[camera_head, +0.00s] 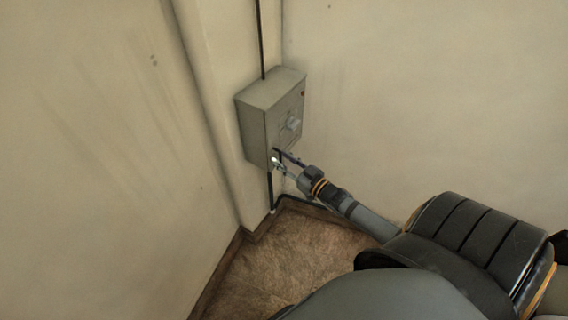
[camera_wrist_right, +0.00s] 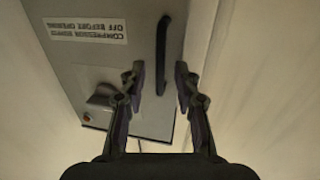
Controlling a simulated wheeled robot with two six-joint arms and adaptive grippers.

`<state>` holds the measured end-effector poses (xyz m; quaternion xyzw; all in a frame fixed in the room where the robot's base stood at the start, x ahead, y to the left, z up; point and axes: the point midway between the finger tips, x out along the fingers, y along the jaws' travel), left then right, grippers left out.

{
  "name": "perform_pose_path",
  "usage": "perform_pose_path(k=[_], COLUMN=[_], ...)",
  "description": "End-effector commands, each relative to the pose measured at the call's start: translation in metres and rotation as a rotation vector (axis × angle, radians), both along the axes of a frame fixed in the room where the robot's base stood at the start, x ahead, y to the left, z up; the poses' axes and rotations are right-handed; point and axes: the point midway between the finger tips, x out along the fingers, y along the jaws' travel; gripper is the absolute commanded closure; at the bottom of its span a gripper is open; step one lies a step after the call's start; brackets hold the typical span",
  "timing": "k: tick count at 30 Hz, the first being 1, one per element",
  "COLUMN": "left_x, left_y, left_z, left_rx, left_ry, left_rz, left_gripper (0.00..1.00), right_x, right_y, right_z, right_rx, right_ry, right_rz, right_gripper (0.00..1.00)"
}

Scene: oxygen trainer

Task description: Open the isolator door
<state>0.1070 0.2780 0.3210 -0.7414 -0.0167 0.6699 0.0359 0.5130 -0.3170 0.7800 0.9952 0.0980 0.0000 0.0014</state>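The grey isolator box (camera_head: 252,128) is fixed to the wall in the corner, and its door (camera_head: 292,104) looks shut. That view shows a black bar handle (camera_wrist_right: 164,45) along one edge of the door. My right gripper (camera_head: 283,160) is at the low part of the box. Its fingers (camera_wrist_right: 160,80) are open, one to each side of the handle in the picture; contact cannot be told. My left gripper is out of view.
A white label (camera_wrist_right: 86,30) on the door appears upside down in the wrist view. A dark conduit (camera_head: 261,42) runs up the wall from the box. Bare walls meet behind it. The brown floor (camera_head: 285,262) is clear below.

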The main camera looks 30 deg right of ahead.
Motion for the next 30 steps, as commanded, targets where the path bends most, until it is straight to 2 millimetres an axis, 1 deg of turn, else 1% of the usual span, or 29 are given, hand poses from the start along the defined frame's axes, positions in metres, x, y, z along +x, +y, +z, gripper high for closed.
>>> perform_pose_path(k=[7, 8, 14, 15, 30], left_x=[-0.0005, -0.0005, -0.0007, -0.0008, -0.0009], left_y=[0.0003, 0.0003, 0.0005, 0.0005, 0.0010], left_z=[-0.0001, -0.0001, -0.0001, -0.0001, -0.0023], left_rx=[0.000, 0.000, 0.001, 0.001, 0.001], left_ry=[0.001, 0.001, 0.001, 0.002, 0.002], left_rz=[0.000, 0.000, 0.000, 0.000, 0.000], left_gripper=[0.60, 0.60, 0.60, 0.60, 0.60], right_x=[0.0011, 0.0011, 0.0010, 0.0010, -0.0002], right_y=[0.0002, 0.0002, 0.0003, 0.0003, -0.0004], right_z=[0.0003, 0.0003, 0.0003, 0.0002, -0.0007], right_rx=[0.001, 0.001, 0.000, 0.000, -0.002], right_ry=[0.001, 0.001, 0.000, 0.000, 0.001], right_rz=[0.000, 0.000, 0.000, 0.000, 0.010], right_gripper=[0.68, 0.71, 0.98, 1.00, 1.00])
